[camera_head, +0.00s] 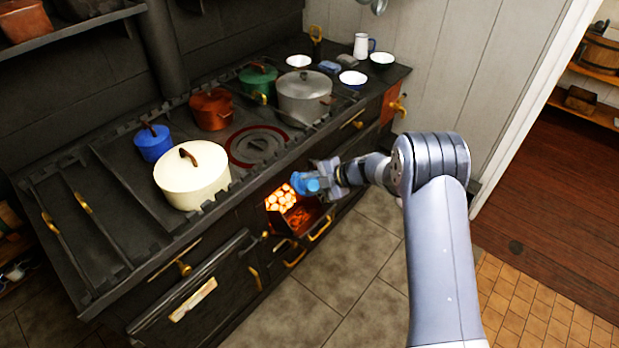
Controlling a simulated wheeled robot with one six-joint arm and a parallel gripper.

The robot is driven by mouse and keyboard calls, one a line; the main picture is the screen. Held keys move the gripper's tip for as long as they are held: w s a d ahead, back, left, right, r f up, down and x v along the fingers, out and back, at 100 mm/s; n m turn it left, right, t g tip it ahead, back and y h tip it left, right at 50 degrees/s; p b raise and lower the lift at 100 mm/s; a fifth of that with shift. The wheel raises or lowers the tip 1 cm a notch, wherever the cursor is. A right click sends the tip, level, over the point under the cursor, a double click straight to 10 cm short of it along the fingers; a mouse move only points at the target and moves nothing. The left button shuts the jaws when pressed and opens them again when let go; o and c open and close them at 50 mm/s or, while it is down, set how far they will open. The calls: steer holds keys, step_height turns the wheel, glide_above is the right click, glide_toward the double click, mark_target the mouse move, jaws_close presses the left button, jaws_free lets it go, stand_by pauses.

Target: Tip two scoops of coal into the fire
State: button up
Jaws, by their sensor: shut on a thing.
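The fire (280,198) glows orange in the open firebox at the front of the black range (215,246). My gripper (322,181) is just to the right of the fire opening, at about the height of its top edge. It is shut on a small blue thing, which looks like the scoop (299,182). The scoop's blue end points left toward the glowing opening. Its full shape, its tilt and whether it carries coal cannot be made out. No separate coal container is clearly visible.
A cream pot (192,184), blue pot (153,143), red pot (211,108), green pot (258,79) and grey pot (304,99) stand on the range top. Brass rails (321,228) stick out below the fire. The tiled floor (345,265) in front is clear.

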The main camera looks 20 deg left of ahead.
steer(key=shift+s+d+f+b, duration=0.4)
steer(key=shift+s+f+b, duration=0.25)
steer(key=shift+b, duration=0.45)
steer(key=s+d+f+n+t+y+b, duration=0.1)
steer(key=s+b, duration=0.4)
steer(key=b, duration=0.7)
steer(key=s+d+f+n+t+y+b, duration=0.1)
steer(key=s+d+b, duration=0.3)
steer(key=b, duration=0.9)
steer(key=shift+s+d+n+t+y, duration=0.3)
steer(key=shift+s+n+t+y, duration=0.4)
steer(key=shift+s+t, duration=0.1)
